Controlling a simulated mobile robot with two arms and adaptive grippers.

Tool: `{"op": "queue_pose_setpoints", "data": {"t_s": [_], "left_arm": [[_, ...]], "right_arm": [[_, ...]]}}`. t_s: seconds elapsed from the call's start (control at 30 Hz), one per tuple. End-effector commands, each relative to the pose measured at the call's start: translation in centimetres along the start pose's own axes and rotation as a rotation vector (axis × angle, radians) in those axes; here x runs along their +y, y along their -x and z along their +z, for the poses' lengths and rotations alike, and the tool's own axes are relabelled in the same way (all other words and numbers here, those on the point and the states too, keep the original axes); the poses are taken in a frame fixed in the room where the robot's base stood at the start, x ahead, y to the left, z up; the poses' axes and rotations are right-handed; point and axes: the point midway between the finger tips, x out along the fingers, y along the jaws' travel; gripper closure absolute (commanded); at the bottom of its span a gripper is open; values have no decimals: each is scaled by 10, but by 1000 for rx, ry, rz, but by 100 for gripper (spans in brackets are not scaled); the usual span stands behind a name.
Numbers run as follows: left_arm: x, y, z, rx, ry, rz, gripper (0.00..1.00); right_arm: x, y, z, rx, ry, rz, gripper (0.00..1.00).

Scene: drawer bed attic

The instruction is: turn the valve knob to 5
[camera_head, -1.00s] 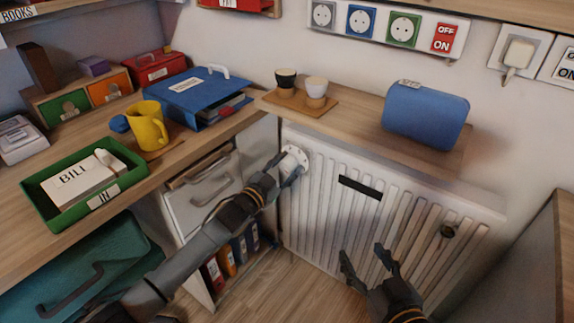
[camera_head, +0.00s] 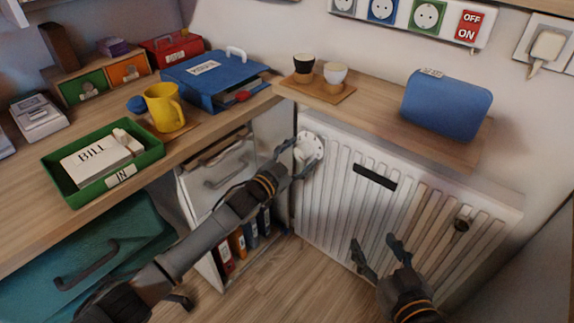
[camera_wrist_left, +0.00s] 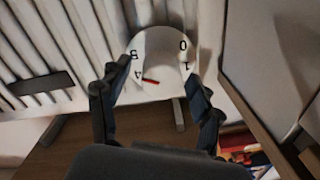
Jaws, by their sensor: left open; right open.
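The white valve knob (camera_head: 303,149) sits on a round white dial on the left end of the radiator (camera_head: 400,200). In the left wrist view the white knob and dial (camera_wrist_left: 160,45) show black digits 0, 1, 4 and 5. A short red mark (camera_wrist_left: 151,80) lies just below and right of the 4. My left gripper (camera_head: 298,156) is open, with one finger on each side of the knob; I cannot tell whether they touch it. It also shows in the wrist view (camera_wrist_left: 158,74). My right gripper (camera_head: 373,242) is open and empty in front of the radiator.
A wooden shelf (camera_head: 385,115) above the radiator holds two cups and a blue box (camera_head: 447,105). The desk (camera_head: 25,180) at left carries a green tray (camera_head: 160,150), a yellow mug (camera_head: 163,110) and a blue binder (camera_head: 205,85).

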Motion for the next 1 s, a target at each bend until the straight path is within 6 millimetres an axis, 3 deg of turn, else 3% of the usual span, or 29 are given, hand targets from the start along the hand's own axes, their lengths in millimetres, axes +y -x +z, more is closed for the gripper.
{"op": "queue_pose_setpoints", "data": {"t_s": [0.3, 0.5, 0.7, 1.0], "left_arm": [[1, 65, 1, -2, -1, 1, 35], [1, 98, 1, -2, -1, 1, 35], [0, 110, 0, -1, -1, 0, 35], [0, 110, 0, 0, -1, 0, 35]], "right_arm": [[0, 0, 0, -1, 0, 0, 40], [0, 0, 0, -1, 0, 1, 40], [0, 0, 0, -1, 0, 1, 40], [0, 0, 0, -1, 0, 1, 40]]}}
